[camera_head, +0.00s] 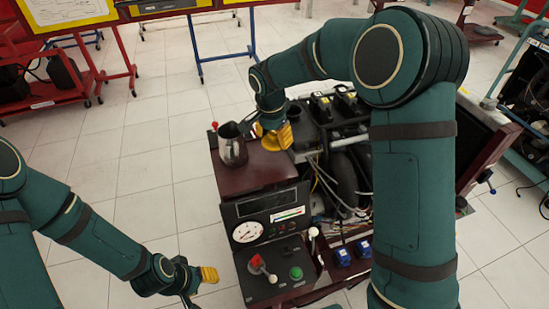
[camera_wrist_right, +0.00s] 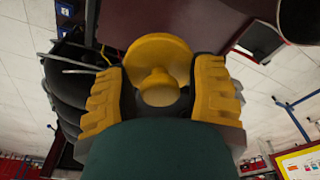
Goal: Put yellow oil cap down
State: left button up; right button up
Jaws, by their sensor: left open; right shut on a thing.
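The yellow oil cap (camera_wrist_right: 158,52) is a round disc with a knob (camera_wrist_right: 160,88) in the right wrist view. My right gripper (camera_wrist_right: 160,92) is shut on it, with one yellow ribbed finger on each side of the knob. In the head view my right gripper (camera_head: 274,137) is at the dark red top of the engine trainer (camera_head: 248,172). The cap blends there with the yellow fingers, and I cannot tell whether it touches the surface. My left gripper (camera_head: 206,275) is open and empty, low at the left of the trainer.
A metal pitcher (camera_head: 233,150) stands on the trainer top just left of my right gripper. The engine (camera_head: 345,165) with hoses is to the right. A gauge panel (camera_head: 247,232) and a control box with a red knob (camera_head: 256,262) are in front. Bare dark red surface lies before the pitcher.

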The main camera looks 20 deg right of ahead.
aim_at(275, 160)
notch_tip(275, 160, down, 7)
jog(key=shift+f+b, duration=0.15)
jog(key=shift+b, duration=0.5)
jog(key=shift+f, duration=0.1)
jog(key=o, duration=0.9)
jog(key=shift+o, duration=0.2)
jog(key=shift+r, duration=0.25)
jog(key=r, duration=0.4)
jog(key=r+p, duration=0.1)
jog(key=r, duration=0.3)
jog(key=s+a+r+p, duration=0.1)
jog(key=r, duration=0.2)
jog(key=shift+r, duration=0.4)
